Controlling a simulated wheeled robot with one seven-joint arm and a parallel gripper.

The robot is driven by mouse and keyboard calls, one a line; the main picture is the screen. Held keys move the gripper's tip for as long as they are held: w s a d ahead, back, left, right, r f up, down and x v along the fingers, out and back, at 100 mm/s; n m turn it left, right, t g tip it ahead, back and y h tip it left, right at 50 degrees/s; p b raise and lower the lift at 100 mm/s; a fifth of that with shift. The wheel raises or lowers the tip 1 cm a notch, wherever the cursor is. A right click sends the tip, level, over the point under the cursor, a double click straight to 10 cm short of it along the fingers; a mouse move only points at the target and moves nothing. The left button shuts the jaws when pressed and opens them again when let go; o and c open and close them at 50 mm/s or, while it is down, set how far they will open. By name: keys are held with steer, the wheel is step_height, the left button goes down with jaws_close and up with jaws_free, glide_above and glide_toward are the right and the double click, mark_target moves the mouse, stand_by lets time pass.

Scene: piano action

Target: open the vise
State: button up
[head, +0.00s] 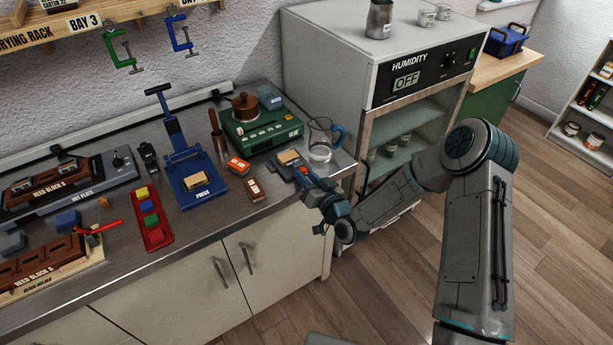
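What looks like the vise (284,168) is a low grey device near the right end of the steel counter. A tan block (288,157) sits on or in it; I cannot tell whether the jaws press on the block. My gripper (304,177) is at its right front side, by the counter edge. A small red-orange part (303,171) shows at my fingertips, perhaps the vise's handle. I cannot tell whether my fingers are closed on it. My gripper and wrist hide part of the vise's right side.
A glass jug (320,146) stands close behind my gripper. A green scale (262,128) with a brown pot is behind the vise. Small orange (238,165) and brown (254,189) boxes and a blue press (203,189) are left. The humidity cabinet (375,75) stands right.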

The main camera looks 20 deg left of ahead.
steer(key=shift+f+b, duration=0.15)
steer(key=shift+b, duration=0.45)
steer(key=shift+f+n+b, duration=0.15)
steer(key=shift+n+b, duration=0.55)
steer(key=shift+b, duration=0.35)
steer(key=n+b, duration=0.4)
steer(key=b, duration=0.3)
steer(key=shift+f+b, duration=0.1)
steer(key=shift+b, duration=0.2)
steer(key=n+b, duration=0.3)
steer(key=b, duration=0.3)
steer(key=shift+n+b, duration=0.3)
steer(key=shift+b, duration=0.1)
steer(key=b, duration=0.1)
steer(key=n+b, duration=0.1)
steer(key=shift+r+n+b, duration=0.3)
steer(key=shift+b, duration=0.05)
steer(key=shift+r, duration=0.1)
steer(key=o, duration=1)
steer(key=shift+c, duration=0.2)
steer(key=shift+d, duration=0.1)
